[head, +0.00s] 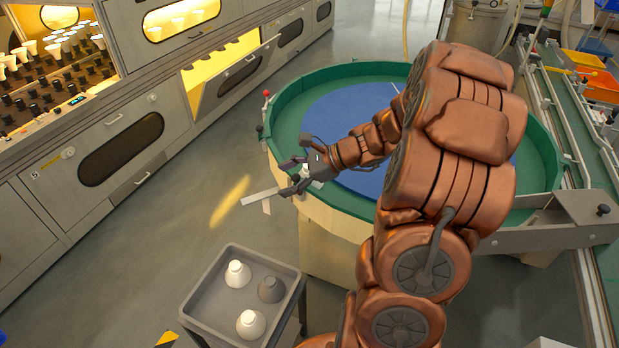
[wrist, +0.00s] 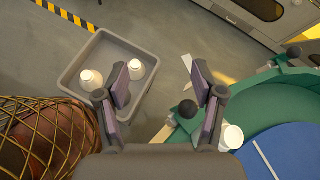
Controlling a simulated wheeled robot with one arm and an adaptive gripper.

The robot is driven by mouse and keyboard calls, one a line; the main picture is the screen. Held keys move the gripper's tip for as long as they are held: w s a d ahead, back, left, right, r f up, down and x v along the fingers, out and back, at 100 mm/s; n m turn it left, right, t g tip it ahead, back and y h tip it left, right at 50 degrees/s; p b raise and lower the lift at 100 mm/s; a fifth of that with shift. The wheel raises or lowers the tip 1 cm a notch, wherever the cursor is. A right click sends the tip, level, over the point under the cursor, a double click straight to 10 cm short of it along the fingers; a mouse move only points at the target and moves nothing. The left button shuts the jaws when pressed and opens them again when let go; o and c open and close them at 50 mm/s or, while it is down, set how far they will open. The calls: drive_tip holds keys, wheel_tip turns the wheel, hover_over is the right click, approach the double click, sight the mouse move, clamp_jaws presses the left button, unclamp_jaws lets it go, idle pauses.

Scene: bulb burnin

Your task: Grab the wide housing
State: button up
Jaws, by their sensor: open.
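Three bulb-shaped housings stand in a grey tray (head: 196,300) at the bottom of the head view: a white one (head: 237,275), a dark grey one (head: 271,290) and another white one (head: 250,325). I cannot tell for certain which is the wide one. My gripper (head: 284,178) is open and empty, above the rim of the round table and up from the tray in the picture. In the wrist view the two white housings (wrist: 91,80) (wrist: 136,70) show left of and between my fingers (wrist: 160,82); the grey one is mostly hidden behind the left finger.
A round table with a green rim (head: 285,105) and blue centre (head: 335,105) lies beneath my arm. A white piece (wrist: 231,137) shows near its rim in the wrist view. Grey cabinets (head: 75,170) with an open lit drawer (head: 210,78) line the left. Floor is clear between.

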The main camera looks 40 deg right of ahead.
sight(304, 172)
drive_tip(key=d+f+m+t+h, duration=0.1)
drive_tip(key=d+f+m, duration=0.1)
drive_tip(key=d, duration=0.3)
drive_tip(key=w+d+f+m+t+h, duration=0.1)
drive_tip(key=d+m+t, duration=0.1)
drive_tip(key=d, duration=0.3)
drive_tip(key=d+f+m+t+b, duration=0.1)
drive_tip(key=d+f+m, duration=0.1)
drive_tip(key=d, duration=0.3)
drive_tip(key=shift+w+d+f+m+t+h, duration=0.1)
drive_tip(key=shift+w+f+m+t+h, duration=0.25)
drive_tip(key=shift+m, duration=0.45)
drive_tip(key=shift+w+r+p+x, duration=0.15)
drive_tip(key=shift+p+x, duration=0.3)
drive_tip(key=shift+x, duration=1.45)
drive_tip(key=shift+w+r+p+x, duration=0.15)
drive_tip(key=shift+p+x, duration=0.3)
drive_tip(key=shift+x, duration=1.4)
drive_tip(key=shift+d, duration=0.2)
drive_tip(key=shift+c, duration=0.3)
drive_tip(key=shift+s, duration=0.1)
drive_tip(key=c, duration=1.2)
